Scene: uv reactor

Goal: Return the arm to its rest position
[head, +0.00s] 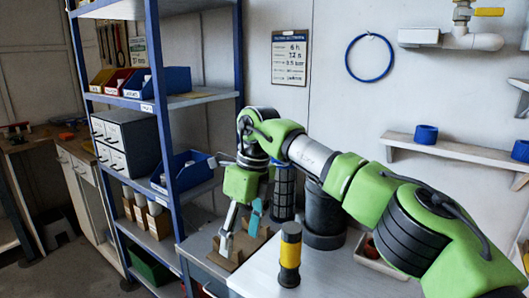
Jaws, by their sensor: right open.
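My right arm (345,177) comes in from the right, with its green links stretched across above the table. My right gripper (240,230) points down and is open, above a brown tray or holder (246,246) at the left part of the table. A teal piece (256,217) shows beside its fingers; I cannot tell whether it is part of the gripper. My left gripper is not in view.
A yellow and black cylinder (289,258) stands upright on the table (262,275). A dark cylinder (324,218) and a mesh-like column (283,190) stand behind it. A blue-framed shelf (161,100) with bins is at left. A wall shelf (455,149) is at right.

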